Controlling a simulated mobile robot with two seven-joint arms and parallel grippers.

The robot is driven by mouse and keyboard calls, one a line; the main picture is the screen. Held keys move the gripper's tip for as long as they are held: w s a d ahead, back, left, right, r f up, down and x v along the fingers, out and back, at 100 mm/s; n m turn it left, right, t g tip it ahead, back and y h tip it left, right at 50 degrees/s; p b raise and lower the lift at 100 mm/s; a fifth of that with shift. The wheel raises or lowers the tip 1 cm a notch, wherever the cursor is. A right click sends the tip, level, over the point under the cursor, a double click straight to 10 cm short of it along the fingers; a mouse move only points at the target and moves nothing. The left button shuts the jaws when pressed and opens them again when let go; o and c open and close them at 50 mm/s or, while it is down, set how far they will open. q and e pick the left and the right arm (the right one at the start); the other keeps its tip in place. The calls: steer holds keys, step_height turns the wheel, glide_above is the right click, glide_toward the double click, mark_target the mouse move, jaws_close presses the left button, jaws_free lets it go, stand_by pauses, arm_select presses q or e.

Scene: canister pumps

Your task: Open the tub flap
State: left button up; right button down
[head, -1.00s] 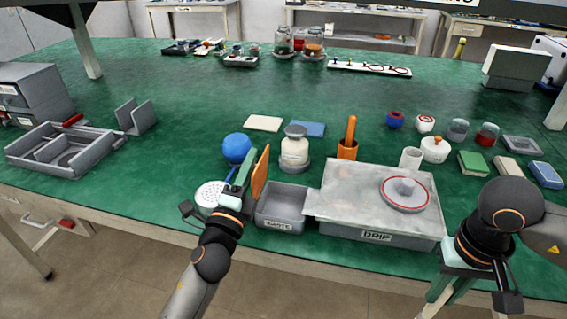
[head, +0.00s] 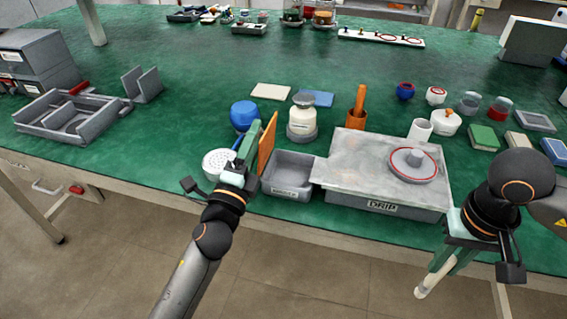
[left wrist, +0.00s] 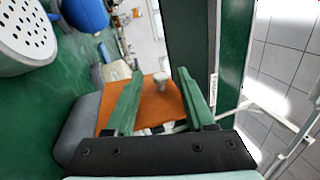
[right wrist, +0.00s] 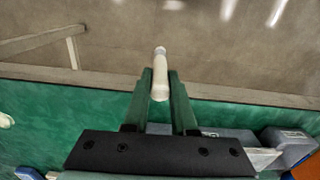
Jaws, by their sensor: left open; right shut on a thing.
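The grey tub (head: 290,188) with a small front label stands near the table's front edge, its inside visible from above. Its orange flap (head: 267,146) stands upright at the tub's left side. My left gripper (head: 246,144) is just left of the flap, fingers apart. In the left wrist view the flap (left wrist: 158,110) shows behind and between the open fingers (left wrist: 160,78); I cannot tell whether they touch it. My right gripper (head: 443,262) is beyond the table's front edge, shut on a pale rod-like thing (right wrist: 159,78) with a rounded end.
The DRIP tray (head: 345,150) adjoins the tub on the right and bears a red-ringed round lid (head: 412,166).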

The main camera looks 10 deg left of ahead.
step_height(320, 180, down, 2)
steer(key=shift+f+b, duration=0.1)
steer(key=shift+b, duration=0.9)
arm_select(q)
steer(key=v, duration=0.9)
steer(key=shift+s, duration=0.4)
steer(key=shift+s+f, duration=0.1)
arm_select(e)
steer(key=shift+s, duration=0.15)
